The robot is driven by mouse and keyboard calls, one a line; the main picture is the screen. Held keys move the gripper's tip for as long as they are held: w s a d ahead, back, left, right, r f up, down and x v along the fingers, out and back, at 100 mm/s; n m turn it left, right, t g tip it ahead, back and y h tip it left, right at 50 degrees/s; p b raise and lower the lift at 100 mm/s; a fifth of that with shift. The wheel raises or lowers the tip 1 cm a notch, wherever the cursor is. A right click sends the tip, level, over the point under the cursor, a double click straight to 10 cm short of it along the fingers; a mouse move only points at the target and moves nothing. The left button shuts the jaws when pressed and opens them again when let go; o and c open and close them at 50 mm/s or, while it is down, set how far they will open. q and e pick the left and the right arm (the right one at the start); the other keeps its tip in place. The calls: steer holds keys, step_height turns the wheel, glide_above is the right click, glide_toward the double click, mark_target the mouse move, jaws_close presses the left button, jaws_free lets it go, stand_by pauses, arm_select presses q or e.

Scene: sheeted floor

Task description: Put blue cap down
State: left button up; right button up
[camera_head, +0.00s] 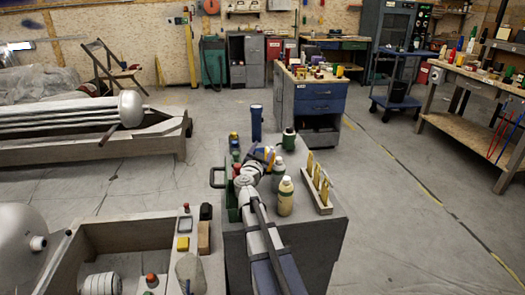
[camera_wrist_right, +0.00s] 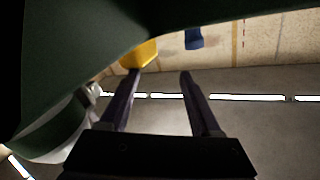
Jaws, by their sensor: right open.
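My right arm reaches from the bottom of the head view over a grey-topped cart (camera_head: 325,232). Its right gripper (camera_head: 264,156) is among the bottles there. In the right wrist view the gripper's two dark fingers (camera_wrist_right: 160,74) are apart, with nothing between them. A small blue piece (camera_wrist_right: 194,39) shows beyond the fingertips, apart from them; I cannot tell if it is the blue cap. A yellow piece (camera_wrist_right: 140,53) is by the left fingertip. A tall blue container (camera_head: 257,122) stands at the cart's far side. My left gripper is not in view.
A wooden rack (camera_head: 318,188) holds yellow-handled tools. Several small bottles line the cart's left side. A large dark green object (camera_wrist_right: 60,110) fills the wrist view's left side. A blue cabinet (camera_head: 318,103) stands behind.

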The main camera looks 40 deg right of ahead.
stand_by(0.3)
arm_select(q)
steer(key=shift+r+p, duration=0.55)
steer(key=shift+p, duration=0.05)
arm_select(e)
steer(key=v, duration=0.7)
steer(key=shift+a+r, duration=0.2)
steer(key=shift+r, duration=0.25)
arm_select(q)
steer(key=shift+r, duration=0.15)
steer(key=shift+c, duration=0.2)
arm_select(e)
steer(key=shift+s+r, duration=0.15)
